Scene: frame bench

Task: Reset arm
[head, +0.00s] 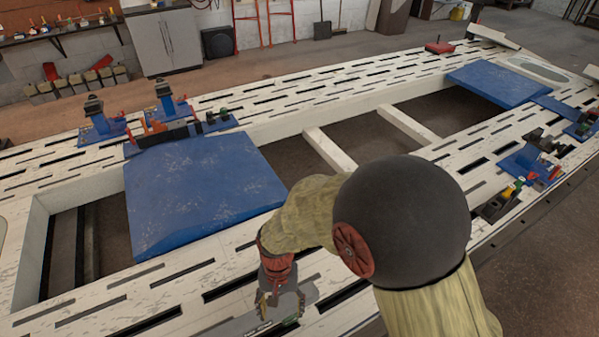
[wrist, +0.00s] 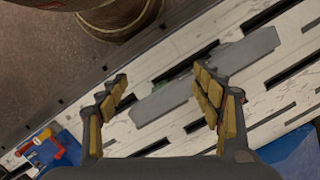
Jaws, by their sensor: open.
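My gripper (head: 270,301) is at the end of my arm, low over the near side of the white slotted frame bench (head: 190,275). In the wrist view my gripper (wrist: 160,105) has its two padded fingers spread wide, with nothing held between them. A flat grey plate (head: 248,322) lies on the bench under the fingers. The plate also shows in the wrist view (wrist: 245,50), running beneath and beyond the right finger. Part of the plate is hidden by the fingers. I cannot tell the exact gap between fingertips and plate.
A large blue panel (head: 195,185) lies on the bench left of my arm, and another blue panel (head: 497,82) at the far right. Blue clamp fixtures stand at the back left (head: 100,122) and right (head: 530,165). Open gaps show between the bench's rails.

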